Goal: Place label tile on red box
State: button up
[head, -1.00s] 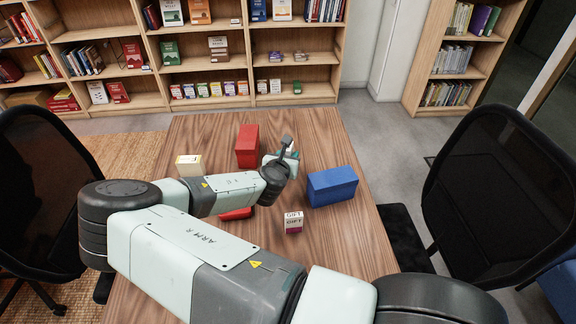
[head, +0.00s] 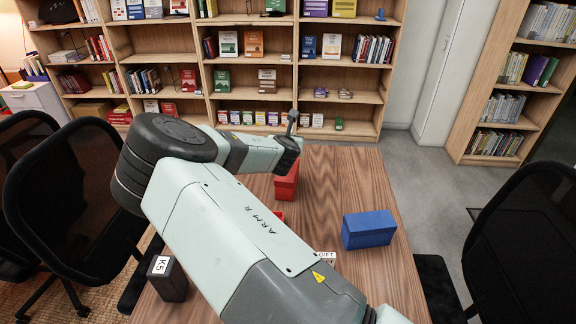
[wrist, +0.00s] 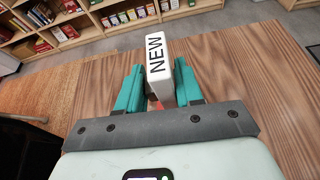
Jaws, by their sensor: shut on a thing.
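The label tile (wrist: 157,62) is a white block with "NEW" in black letters. My gripper (wrist: 159,75) is shut on it in the wrist view, with a teal finger on each side. The tile stands up between the fingers. The red box (head: 287,183) stands on the table in the head view, just below my wrist and partly hidden by my arm. A small patch of red (wrist: 153,104) shows behind the tile in the wrist view; I cannot tell how far below it lies. In the head view, the fingers and tile cannot be made out.
A blue box (head: 368,230) stands right on the wooden table (head: 345,180). A "GIFT" box (head: 326,256) and another red thing (head: 278,215) are partly covered by my arm. A dark "K5" block (head: 168,279) is front left. Bookshelves (head: 330,90) stand behind; the table's right back is clear.

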notch_tip(320, 180, down, 8)
jog(key=shift+r, duration=0.15)
dwell(0.4)
jog(key=o, duration=1)
jog(key=shift+o, duration=0.2)
